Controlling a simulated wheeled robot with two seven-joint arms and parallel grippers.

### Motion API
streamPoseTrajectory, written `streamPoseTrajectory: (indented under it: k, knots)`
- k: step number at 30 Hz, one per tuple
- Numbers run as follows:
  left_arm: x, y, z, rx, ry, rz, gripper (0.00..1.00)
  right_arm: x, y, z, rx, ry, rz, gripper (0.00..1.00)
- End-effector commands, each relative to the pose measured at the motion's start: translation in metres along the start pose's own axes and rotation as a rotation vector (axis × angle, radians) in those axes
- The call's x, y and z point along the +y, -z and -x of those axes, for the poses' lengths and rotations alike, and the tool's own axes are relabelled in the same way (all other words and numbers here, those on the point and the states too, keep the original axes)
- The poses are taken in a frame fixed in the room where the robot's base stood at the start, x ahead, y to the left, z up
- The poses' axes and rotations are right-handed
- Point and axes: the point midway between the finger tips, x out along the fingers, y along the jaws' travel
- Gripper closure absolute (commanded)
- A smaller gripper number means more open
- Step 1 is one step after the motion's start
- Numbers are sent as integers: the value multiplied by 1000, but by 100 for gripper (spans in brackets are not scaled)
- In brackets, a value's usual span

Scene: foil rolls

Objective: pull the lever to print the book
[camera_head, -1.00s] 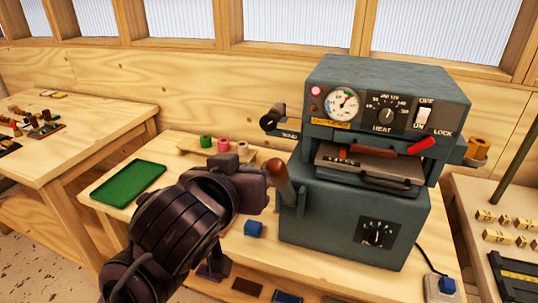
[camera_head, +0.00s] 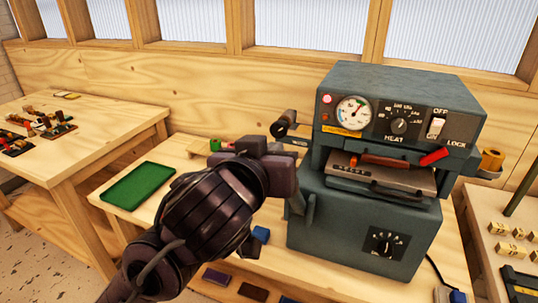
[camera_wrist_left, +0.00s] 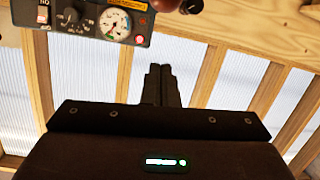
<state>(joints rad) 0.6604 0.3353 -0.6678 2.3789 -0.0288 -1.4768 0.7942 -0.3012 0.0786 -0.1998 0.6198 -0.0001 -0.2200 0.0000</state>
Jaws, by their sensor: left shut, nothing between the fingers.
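The grey-green press (camera_head: 350,225) stands on the wooden bench, with a dial gauge, a heat knob and a switch on its upper front. In its opening, a brown-handled piece (camera_head: 385,160) lies above a flat greyish plate (camera_head: 385,178); I cannot tell which part is the book. The lever's lower arm (camera_head: 299,205) shows at the press's left side; its brown knob is hidden behind my gripper. My left gripper (camera_head: 282,172) is beside the lever at the press's left, shut and empty. Its closed fingers (camera_wrist_left: 160,85) show in the left wrist view. Contact with the lever cannot be told.
A green tray (camera_head: 138,186) lies on the bench at left. A black roller (camera_head: 284,122) juts from the press's left side. A blue block (camera_head: 261,234) sits beside the press. Type blocks (camera_head: 513,248) lie on the right table; another table (camera_head: 110,125) stands at left.

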Motion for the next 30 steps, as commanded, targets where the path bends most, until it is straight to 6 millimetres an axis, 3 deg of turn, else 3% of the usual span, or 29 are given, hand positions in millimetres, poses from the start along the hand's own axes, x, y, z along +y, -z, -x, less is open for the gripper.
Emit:
streamPoseTrajectory:
  k: [6, 9, 18, 30]
  knots:
    - [-1, 3, -49, -2, 4, -4, 100, 0, 1, 13, 0, 0, 0, 100]
    - [-1, -3, -65, 0, 3, -7, 100, 1, 1, 14, 0, -1, 0, 100]
    - [-1, -35, -52, 1, 1, -3, 100, 2, 1, 4, 1, -2, 1, 100]
    - [0, -38, -50, 0, 0, 0, 100, 2, 1, 4, 1, -2, 1, 100]
